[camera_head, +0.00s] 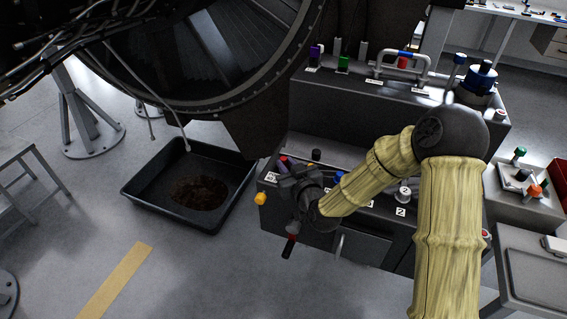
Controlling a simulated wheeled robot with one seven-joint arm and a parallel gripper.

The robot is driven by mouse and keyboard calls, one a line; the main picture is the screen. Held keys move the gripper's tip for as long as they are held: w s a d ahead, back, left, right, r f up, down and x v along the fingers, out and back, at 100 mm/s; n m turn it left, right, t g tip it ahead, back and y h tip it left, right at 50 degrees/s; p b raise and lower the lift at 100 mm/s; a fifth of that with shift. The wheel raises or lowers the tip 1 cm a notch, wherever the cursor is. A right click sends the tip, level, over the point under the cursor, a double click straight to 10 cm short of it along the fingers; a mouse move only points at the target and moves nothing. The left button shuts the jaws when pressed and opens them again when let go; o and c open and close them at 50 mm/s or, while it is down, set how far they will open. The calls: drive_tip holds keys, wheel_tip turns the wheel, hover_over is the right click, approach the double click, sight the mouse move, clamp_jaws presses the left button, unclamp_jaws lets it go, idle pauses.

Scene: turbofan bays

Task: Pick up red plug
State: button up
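A small red block (402,62), which looks like a red plug, stands on the upper shelf of the grey console (450,105), behind a metal handle. A red and black piece (290,246) shows just below my gripper at the console's front; I cannot tell whether it is held or fixed there. My gripper (295,185) is over the left part of the lower console ledge, well below and left of the red block. Its fingers are dark and small, so their opening is unclear. A small reddish-purple part (283,161) shows right beside it, partly hidden.
A green block (344,64) and purple part (315,55) stand on the upper shelf left of the metal handle (403,66). A white knob (404,194) is on the lower ledge. A black tray (150,195) lies on the floor under the engine (200,60).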

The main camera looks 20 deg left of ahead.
drive_tip(key=shift+w, duration=0.1)
clamp_jaws()
drive_tip(key=shift+r, duration=0.2)
wheel_tip(320, 180, up, 10)
drive_tip(key=shift+f, duration=0.2)
drive_tip(key=shift+f, duration=0.1)
idle(0.5)
